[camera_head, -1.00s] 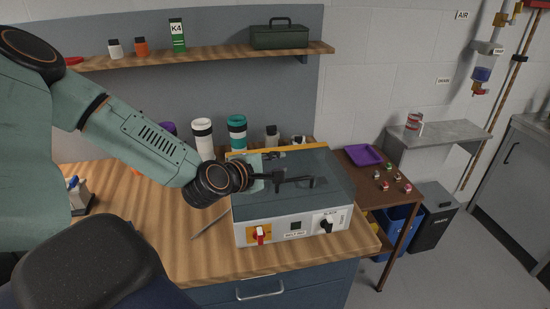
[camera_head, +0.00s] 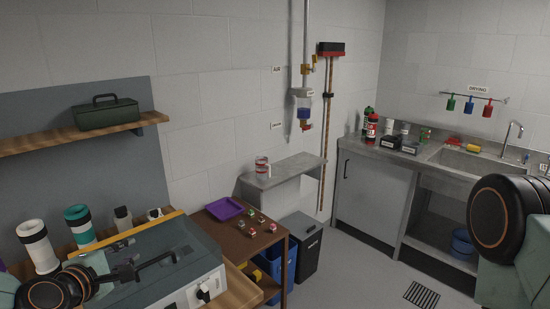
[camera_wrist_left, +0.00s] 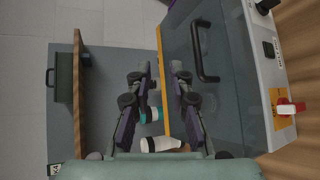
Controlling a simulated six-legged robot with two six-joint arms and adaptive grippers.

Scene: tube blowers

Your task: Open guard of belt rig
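The belt rig (camera_head: 190,292) is a pale box on the wooden bench, with a dark teal guard (camera_head: 185,238) lying flat over its top. A black bar handle (camera_head: 155,264) stands on the guard; it also shows in the left wrist view (camera_wrist_left: 197,50). A yellow strip (camera_wrist_left: 162,85) runs along the guard's back edge. My left gripper (camera_head: 128,257) is over the guard, close to the handle. In the left wrist view its fingers (camera_wrist_left: 160,70) are apart, with the yellow strip seen between them and the handle outside, to the right. My right gripper is out of view.
Cups (camera_head: 38,246) stand behind the rig. A red switch (camera_wrist_left: 290,107) and black knob (camera_head: 203,293) are on its front panel. A shelf (camera_head: 75,138) holds a green box. A brown side table (camera_head: 262,240) carries a purple tray. A sink counter is at right.

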